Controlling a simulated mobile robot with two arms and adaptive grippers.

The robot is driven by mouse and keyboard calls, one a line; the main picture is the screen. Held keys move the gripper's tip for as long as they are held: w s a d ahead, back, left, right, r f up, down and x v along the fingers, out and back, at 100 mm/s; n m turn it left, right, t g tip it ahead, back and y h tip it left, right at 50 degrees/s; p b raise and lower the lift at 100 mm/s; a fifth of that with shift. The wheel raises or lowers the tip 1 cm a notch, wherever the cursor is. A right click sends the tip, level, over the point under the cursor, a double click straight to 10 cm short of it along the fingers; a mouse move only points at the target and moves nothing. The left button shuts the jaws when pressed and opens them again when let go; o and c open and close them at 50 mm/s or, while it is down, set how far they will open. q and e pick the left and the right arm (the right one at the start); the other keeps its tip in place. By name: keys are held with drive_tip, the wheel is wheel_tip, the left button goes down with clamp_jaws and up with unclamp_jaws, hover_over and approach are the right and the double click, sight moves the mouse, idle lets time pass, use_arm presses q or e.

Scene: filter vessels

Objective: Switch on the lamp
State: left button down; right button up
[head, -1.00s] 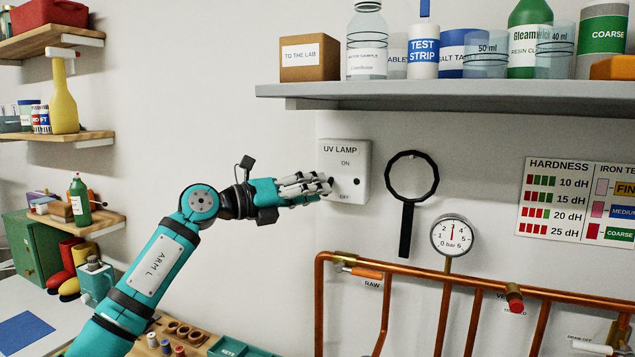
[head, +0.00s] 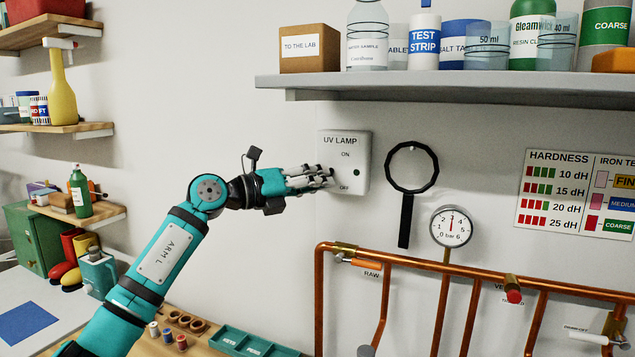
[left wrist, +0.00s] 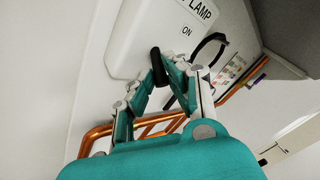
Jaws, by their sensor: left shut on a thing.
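The lamp switch is a white box (head: 360,150) marked UV LAMP, ON and OFF, on the wall in the middle of the head view. It also shows at the top of the left wrist view (left wrist: 130,35).
A black ring-shaped magnifier (head: 411,190) hangs just right of the box. A grey shelf (head: 450,88) with bottles runs above. Copper pipes (head: 420,263) and a pressure gauge (head: 451,227) are below right. Bare wall lies left of the box.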

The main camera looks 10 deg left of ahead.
use_arm(q)
wheel_tip(320, 180, up, 3)
drive_tip(key=n+g+y+p, duration=0.3)
drive_tip(key=g+y+p, duration=0.1)
drive_tip(key=p, duration=0.9)
drive_tip(key=shift+p, duration=0.4)
drive_tip(key=c, duration=1.3)
unclamp_jaws()
drive_tip(key=shift+f, duration=0.1)
drive_tip(key=shift+c, duration=0.2)
drive_tip(key=v, duration=1.2)
drive_tip(key=shift+w, duration=0.1)
